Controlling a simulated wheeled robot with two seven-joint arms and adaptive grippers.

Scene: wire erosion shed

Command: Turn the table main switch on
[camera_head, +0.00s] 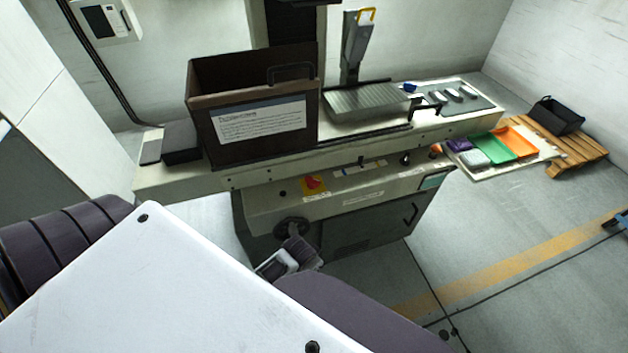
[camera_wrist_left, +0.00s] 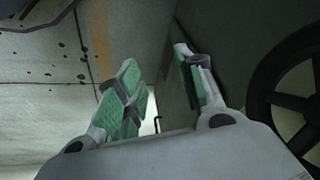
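The table main switch (camera_head: 314,183), a red knob on a yellow plate, sits on the machine's front panel in the head view. Its exact knob angle is too small to tell. My left gripper (camera_head: 288,257) is below it and apart from it, in front of the lower cabinet near a dark handwheel (camera_head: 291,227). My arm partly hides the gripper. In the left wrist view, its green-padded fingers (camera_wrist_left: 157,62) are spread with nothing between them. The handwheel also shows close at the right of that view (camera_wrist_left: 262,100). The switch is not seen there. My right gripper is not in view.
A brown box with a label (camera_head: 258,122) stands on the machine. A grey slatted plate (camera_head: 366,101) lies to its right. Coloured trays (camera_head: 518,142) and a black bin on a wooden pallet (camera_head: 573,153) are at right. The floor at right is mostly clear.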

